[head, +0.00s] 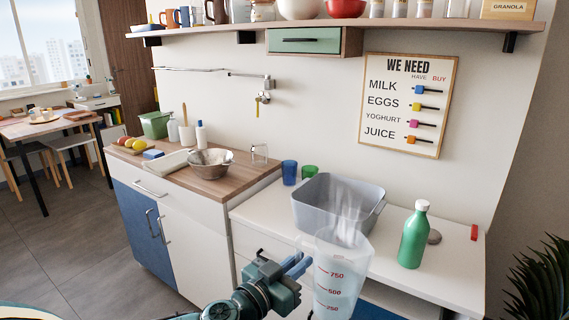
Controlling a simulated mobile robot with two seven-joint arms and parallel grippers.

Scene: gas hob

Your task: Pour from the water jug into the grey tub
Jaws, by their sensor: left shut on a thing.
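The water jug (340,277) is clear, with red marks such as 750, 500 and 250, and holds pale liquid. It stands roughly upright in the foreground, in front of the grey tub (312,214). My left gripper (300,264) is shut on the jug at its left side; the exact contact is partly hidden. The grey tub is an open rectangular bin on the white counter. The jug's upper part overlaps the tub's near side in the picture. Pale translucent streaks show above the jug against the tub; I cannot tell what they are. My right gripper is not in view.
A metal bowl (209,164) sits on the wooden counter at left. The white counter's front left is clear.

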